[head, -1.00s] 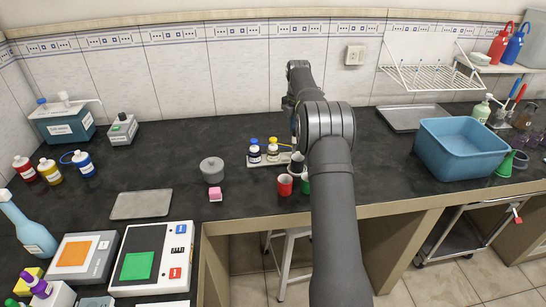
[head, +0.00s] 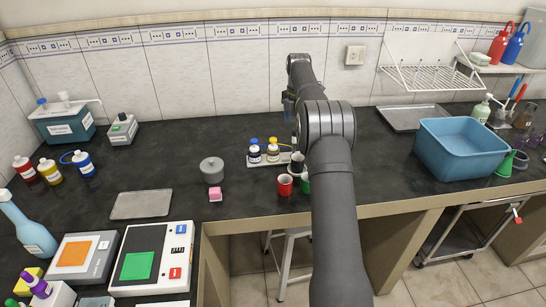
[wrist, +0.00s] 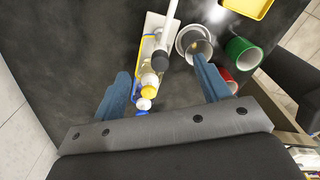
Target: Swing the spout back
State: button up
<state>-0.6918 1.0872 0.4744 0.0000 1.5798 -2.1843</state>
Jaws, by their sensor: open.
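In the wrist view my gripper (wrist: 162,68) is open, its two blue fingers apart with nothing held. In the head view it shows only partly (head: 289,103), beside my arm at the back of the bench. A pale rod with a black end (wrist: 160,60) lies between the fingertips in the wrist view, over a white plate (wrist: 151,22). Whether this rod is the spout or its post, I cannot tell. A yellow-capped bottle (wrist: 149,90) and a blue-capped bottle (wrist: 144,104) also show between the fingers. A grey cup (wrist: 194,42) is by the right fingertip.
A green cup (wrist: 242,52) and a red cup (head: 284,184) stand near the grey cup. A blue basin (head: 460,149) is to the right. My arm hides part of the bench.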

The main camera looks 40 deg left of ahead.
jog(key=shift+r, duration=2.4)
notch_tip(320, 180, down, 7)
jog(key=shift+m, duration=0.5)
